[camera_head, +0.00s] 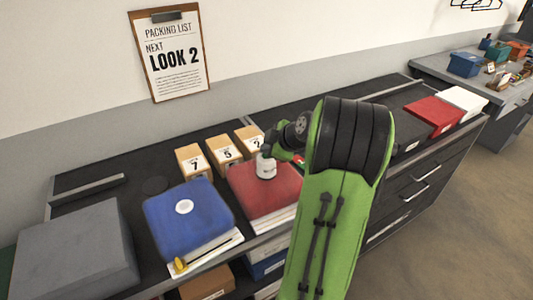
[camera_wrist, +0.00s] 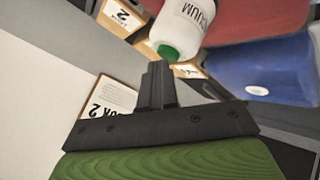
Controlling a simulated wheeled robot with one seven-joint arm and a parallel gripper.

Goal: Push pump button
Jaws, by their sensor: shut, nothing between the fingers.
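The pump is a white cylinder (camera_head: 266,170) standing on the red bag (camera_head: 250,195) in the head view. In the wrist view the pump (camera_wrist: 187,22) carries dark lettering ending in "UUM". Its green button (camera_wrist: 168,52) faces my fingertips. My gripper (camera_wrist: 157,66) is shut and empty, its fingertips right at the button; I cannot tell whether they touch it. In the head view my gripper (camera_head: 267,149) is just above the pump's top, and the button is hidden there.
A blue bag (camera_head: 190,230) with a white round valve (camera_head: 184,207) lies left of the red one. Tan boxes (camera_head: 194,162) with numbers stand behind. A grey case (camera_head: 75,245) is at the left. Red (camera_head: 433,114) and white (camera_head: 465,98) boxes stand at the right.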

